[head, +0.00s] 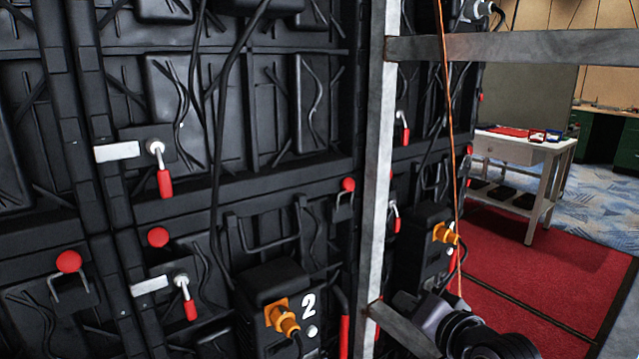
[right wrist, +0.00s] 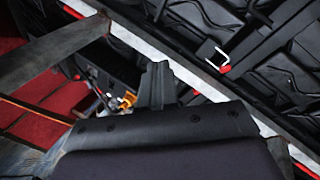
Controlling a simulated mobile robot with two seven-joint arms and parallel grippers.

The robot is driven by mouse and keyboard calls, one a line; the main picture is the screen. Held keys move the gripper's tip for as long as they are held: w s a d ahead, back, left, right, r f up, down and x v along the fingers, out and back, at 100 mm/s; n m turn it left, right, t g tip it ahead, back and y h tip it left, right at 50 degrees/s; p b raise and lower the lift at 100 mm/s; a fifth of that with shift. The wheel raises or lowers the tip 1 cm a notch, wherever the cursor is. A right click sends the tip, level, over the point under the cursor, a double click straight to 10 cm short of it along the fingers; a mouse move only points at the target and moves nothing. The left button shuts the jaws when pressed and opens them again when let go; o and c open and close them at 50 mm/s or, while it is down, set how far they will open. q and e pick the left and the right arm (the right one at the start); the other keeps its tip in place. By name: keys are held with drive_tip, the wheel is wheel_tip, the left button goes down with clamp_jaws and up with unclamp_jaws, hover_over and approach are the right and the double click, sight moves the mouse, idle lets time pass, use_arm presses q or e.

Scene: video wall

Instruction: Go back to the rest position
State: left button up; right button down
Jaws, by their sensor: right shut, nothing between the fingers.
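My right gripper (head: 436,312) shows at the bottom of the head view, right of the upright metal post (head: 378,170) and close to a slanting metal bar (head: 402,328). In the right wrist view its fingers (right wrist: 158,82) are together with nothing between them. The black back of the video wall (head: 270,120) fills the left and middle of the head view. Its box marked 2 (head: 270,285) has an orange plug (head: 284,319) in it. My left gripper is in neither view.
A horizontal metal beam (head: 520,46) runs right from the post. A thin orange cable (head: 449,130) hangs down past the right box's orange connector (head: 445,234). A white table (head: 515,150) stands at the back right. Red carpet (head: 540,260) lies open at the right.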

drive_tip(key=s+d+f+n+g+h, duration=0.3)
drive_tip(key=s+f+n, duration=0.5)
drive_tip(key=s+f, duration=1.6)
use_arm(q)
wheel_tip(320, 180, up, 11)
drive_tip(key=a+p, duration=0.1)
drive_tip(key=p, duration=1.2)
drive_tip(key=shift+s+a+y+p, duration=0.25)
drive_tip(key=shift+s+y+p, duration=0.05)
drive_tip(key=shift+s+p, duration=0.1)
use_arm(e)
wheel_tip(320, 180, up, 10)
drive_tip(key=s+d, duration=0.1)
drive_tip(key=d, duration=0.1)
drive_tip(key=shift+d+f+n, duration=0.15)
drive_tip(key=shift+d+n, duration=0.15)
drive_tip(key=shift+d, duration=0.05)
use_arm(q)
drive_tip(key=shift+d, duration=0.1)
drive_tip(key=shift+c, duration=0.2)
